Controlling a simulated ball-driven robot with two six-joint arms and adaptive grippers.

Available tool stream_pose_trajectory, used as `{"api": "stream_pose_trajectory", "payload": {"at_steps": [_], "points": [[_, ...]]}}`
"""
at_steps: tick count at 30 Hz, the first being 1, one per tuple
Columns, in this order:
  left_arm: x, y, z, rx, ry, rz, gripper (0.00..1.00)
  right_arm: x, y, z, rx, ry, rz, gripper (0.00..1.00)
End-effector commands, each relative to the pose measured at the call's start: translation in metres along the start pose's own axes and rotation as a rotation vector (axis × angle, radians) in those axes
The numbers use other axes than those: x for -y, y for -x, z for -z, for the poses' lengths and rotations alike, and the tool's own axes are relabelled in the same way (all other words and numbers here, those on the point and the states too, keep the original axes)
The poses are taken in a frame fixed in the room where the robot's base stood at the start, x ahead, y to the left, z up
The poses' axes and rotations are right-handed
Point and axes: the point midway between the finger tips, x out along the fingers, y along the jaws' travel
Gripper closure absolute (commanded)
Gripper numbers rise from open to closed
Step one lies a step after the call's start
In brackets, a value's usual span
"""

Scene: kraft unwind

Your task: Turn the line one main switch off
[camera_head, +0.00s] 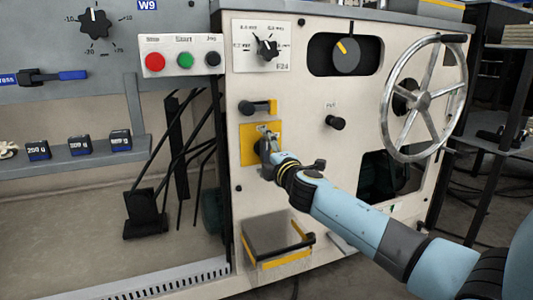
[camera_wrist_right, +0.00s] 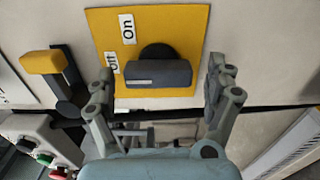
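The main switch is a dark grey rotary handle (camera_wrist_right: 158,73) on a yellow plate (camera_wrist_right: 185,25) with white "On" and "Off" labels. In the wrist view the handle lies horizontally, its white-marked end pointing left beside the "Off" label. The yellow plate (camera_head: 248,155) shows in the head view, its switch partly hidden by my gripper. My right gripper (camera_head: 267,143) is at the plate. In the wrist view my right gripper (camera_wrist_right: 160,82) is open, one finger past each end of the handle, with gaps on both sides. My left gripper is not in view.
A black lever with a yellow grip (camera_head: 258,107) sits just above the plate. A handwheel (camera_head: 423,98), a black knob (camera_head: 336,122) and a yellow-marked dial (camera_head: 346,55) are to the right. Red, green and black buttons (camera_head: 185,60) are at upper left. A yellow-edged box (camera_head: 275,240) projects below.

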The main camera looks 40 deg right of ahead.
Motion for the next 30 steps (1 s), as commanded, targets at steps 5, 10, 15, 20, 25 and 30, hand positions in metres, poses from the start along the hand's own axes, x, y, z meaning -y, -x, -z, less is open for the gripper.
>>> {"api": "stream_pose_trajectory", "payload": {"at_steps": [5,10,15,20,25,30], "points": [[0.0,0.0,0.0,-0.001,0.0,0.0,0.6,-0.001,0.0,0.0,0.001,-0.001,-0.001,0.12],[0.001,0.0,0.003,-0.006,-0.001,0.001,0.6,-0.001,0.007,0.0,0.001,-0.001,-0.001,0.12],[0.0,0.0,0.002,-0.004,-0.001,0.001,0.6,0.0,0.037,0.0,-0.001,0.0,0.001,0.12],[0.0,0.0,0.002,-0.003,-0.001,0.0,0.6,0.001,0.074,0.0,-0.001,0.001,0.002,0.12],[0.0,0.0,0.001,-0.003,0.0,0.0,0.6,0.001,0.104,0.0,-0.001,0.0,0.002,0.12],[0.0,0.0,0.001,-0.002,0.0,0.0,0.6,0.0,0.118,0.0,0.0,-0.001,0.0,0.12]]}}
